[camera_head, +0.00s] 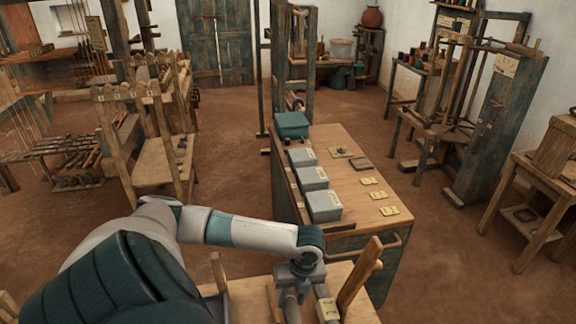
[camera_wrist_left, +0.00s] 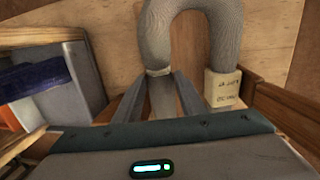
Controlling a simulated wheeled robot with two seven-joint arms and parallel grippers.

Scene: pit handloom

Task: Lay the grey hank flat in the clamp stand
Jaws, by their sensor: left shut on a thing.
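The grey hank (camera_wrist_left: 190,22) is a thick bent loop, like an upside-down U, in the left wrist view, over a pale wooden surface. My left gripper (camera_wrist_left: 160,98) is shut on one leg of it; in the head view the gripper (camera_head: 298,300) points down at the bottom. A cream label band (camera_wrist_left: 222,88) wraps the other leg and also shows in the head view (camera_head: 327,309). A brown wooden post (camera_head: 360,272) leans up just right of the gripper, perhaps part of the clamp stand; I cannot tell for sure. My right gripper is not in view.
Brown wooden bars (camera_wrist_left: 285,115) lie close right of the hank. A grey box (camera_wrist_left: 82,75) with a dark blue piece is at left. Beyond stands a bench (camera_head: 340,140) with grey boxes (camera_head: 312,178), yellow tags and a teal box (camera_head: 291,124). Open floor (camera_head: 430,240) lies right.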

